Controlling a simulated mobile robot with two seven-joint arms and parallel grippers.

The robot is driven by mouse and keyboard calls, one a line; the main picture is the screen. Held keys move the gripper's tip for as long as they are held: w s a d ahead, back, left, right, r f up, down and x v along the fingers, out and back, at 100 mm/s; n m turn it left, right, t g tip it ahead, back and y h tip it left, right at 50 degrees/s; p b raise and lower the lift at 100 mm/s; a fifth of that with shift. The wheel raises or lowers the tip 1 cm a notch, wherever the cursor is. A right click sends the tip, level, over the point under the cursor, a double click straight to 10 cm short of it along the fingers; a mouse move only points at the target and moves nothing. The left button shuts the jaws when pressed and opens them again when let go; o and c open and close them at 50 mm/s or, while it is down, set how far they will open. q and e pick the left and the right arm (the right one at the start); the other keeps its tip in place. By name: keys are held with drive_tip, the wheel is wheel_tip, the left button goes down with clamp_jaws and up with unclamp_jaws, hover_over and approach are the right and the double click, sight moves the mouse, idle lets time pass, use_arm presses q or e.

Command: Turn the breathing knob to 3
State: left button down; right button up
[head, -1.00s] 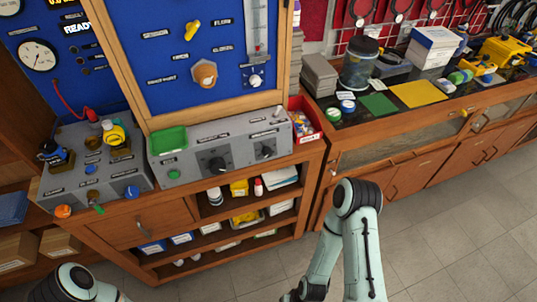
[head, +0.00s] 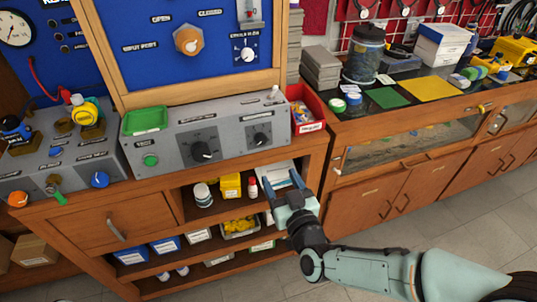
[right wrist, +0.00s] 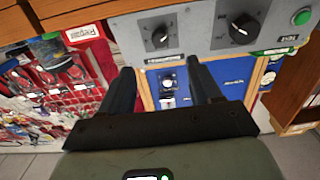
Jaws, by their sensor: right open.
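A grey console (head: 228,127) on the wooden bench carries two black dial knobs: a larger one (head: 201,150) and a smaller one (head: 261,139) to its right. My right gripper (head: 282,181) is open and empty, below and in front of the console's right end. The right wrist view, upside down, shows the smaller knob (right wrist: 160,38) and larger knob (right wrist: 243,28) beyond the fingers. My left gripper is out of view.
A green tray (head: 145,120) and a green button (head: 150,160) are at the console's left. A red bin (head: 308,122) stands at its right. Open shelves with bottles and boxes (head: 230,186) lie below, behind my right gripper. Space in front of the console looks free.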

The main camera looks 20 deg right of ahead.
sight(262, 141)
drive_tip(key=w, duration=1.3)
drive_tip(key=shift+w+a+r, duration=0.2)
drive_tip(key=shift+a+r, duration=0.05)
drive_tip(key=shift+r, duration=0.15)
drive_tip(key=shift+c, duration=0.3)
drive_tip(key=c, duration=1)
